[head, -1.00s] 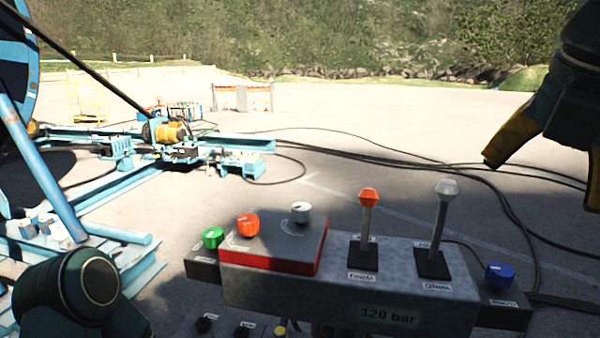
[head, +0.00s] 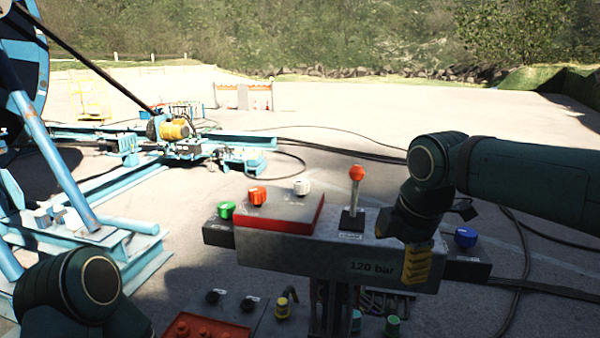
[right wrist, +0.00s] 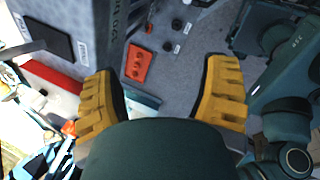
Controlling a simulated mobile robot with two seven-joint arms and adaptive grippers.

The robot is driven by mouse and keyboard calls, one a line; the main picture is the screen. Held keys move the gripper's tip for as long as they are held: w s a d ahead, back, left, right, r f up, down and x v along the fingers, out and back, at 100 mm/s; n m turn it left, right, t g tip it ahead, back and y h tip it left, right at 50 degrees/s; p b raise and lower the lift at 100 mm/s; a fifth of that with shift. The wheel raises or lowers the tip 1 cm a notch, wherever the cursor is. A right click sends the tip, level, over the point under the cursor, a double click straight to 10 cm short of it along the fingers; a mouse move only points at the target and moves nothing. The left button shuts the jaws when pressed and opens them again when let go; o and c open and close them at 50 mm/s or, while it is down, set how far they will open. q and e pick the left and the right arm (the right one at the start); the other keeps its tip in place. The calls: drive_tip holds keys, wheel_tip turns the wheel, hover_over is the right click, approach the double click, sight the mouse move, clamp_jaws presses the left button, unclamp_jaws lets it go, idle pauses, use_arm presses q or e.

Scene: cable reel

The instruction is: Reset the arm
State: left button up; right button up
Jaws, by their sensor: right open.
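My right gripper (head: 412,262) hangs in front of the right part of the grey control console (head: 330,262), its yellow fingers pointing down. In the right wrist view its two yellow fingers (right wrist: 165,95) are spread apart with nothing between them. The lever with the orange knob (head: 356,175) stands upright just left of my right gripper. My left arm shows at the lower left of the head view, but its gripper is out of view.
The console carries a green knob (head: 226,210), a red knob (head: 257,196), a white knob (head: 301,187) and a blue knob (head: 465,237). A lower panel has a red plate (head: 200,328). Blue reel machinery (head: 125,255) stands at the left. Black cables cross the ground.

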drive_tip(key=a+f+m+g+y, duration=0.1)
drive_tip(key=a+f+m, duration=0.25)
drive_tip(key=f, duration=0.85)
drive_tip(key=a+f+m+y, duration=0.15)
drive_tip(key=f+m, duration=0.35)
drive_tip(key=f, duration=0.7)
drive_tip(key=s+f+m, duration=0.7)
drive_tip(key=f, duration=0.3)
drive_tip(key=s+a+f+m, duration=0.1)
drive_tip(key=s+f+m, duration=0.6)
drive_tip(key=f, duration=0.4)
drive_tip(key=shift+s+a+f, duration=0.15)
drive_tip(key=shift+s+a, duration=0.05)
drive_tip(key=shift+s, duration=0.05)
